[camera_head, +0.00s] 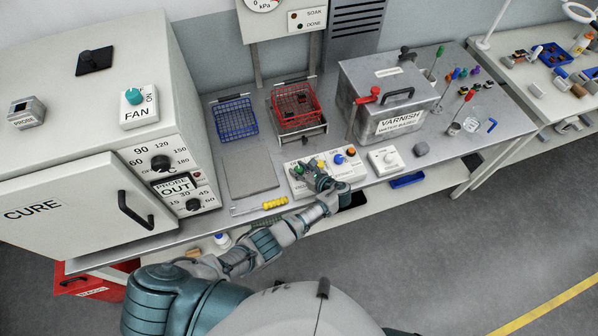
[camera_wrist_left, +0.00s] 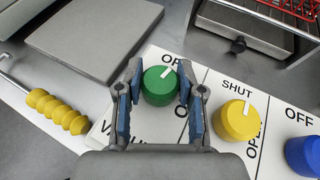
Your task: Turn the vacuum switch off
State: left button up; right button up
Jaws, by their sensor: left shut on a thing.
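The vacuum switch is a green round knob (camera_wrist_left: 159,86) with a white pointer mark, on a white panel (camera_wrist_left: 218,83) whose lettering is partly hidden. In the left wrist view the pointer is tilted toward the upper right. My left gripper (camera_wrist_left: 157,90) has its two blue-padded fingers on either side of the green knob and is shut on it. In the head view my left gripper (camera_head: 316,178) reaches over the left part of the panel, and the green knob is small there. My right gripper is not in view.
A yellow knob (camera_wrist_left: 240,120) marked SHUT and OPEN and a blue knob (camera_wrist_left: 303,156) sit right of the green one. A yellow-handled tool (camera_wrist_left: 57,111) and a grey plate (camera_wrist_left: 95,38) lie left. A red basket (camera_head: 297,105) and varnish tank (camera_head: 388,98) stand behind.

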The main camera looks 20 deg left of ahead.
aim_at(301, 169)
pick_arm(q)
jog(key=shift+s+d+f+n+g+y+b, duration=0.1)
jog(key=shift+f+n+g+y+b, duration=0.15)
jog(key=shift+n+g+b, duration=0.35)
jog(key=shift+s+f+n+g+y+b, duration=0.15)
jog(key=shift+n+g+y+b, duration=0.1)
jog(key=shift+n+g+b, duration=0.3)
jog(key=shift+w+r+n+g, duration=0.1)
jog(key=shift+w+n+g, duration=0.05)
jog(key=shift+n+g, duration=0.15)
jog(key=shift+g, duration=0.25)
jog(key=o, duration=1.2)
jog(key=shift+r, duration=0.1)
jog(key=shift+c, duration=0.2)
jog(key=shift+w, duration=0.15)
jog(key=shift+r, duration=0.1)
notch_tip(301, 169, up, 10)
jog(key=shift+d+f, duration=0.1)
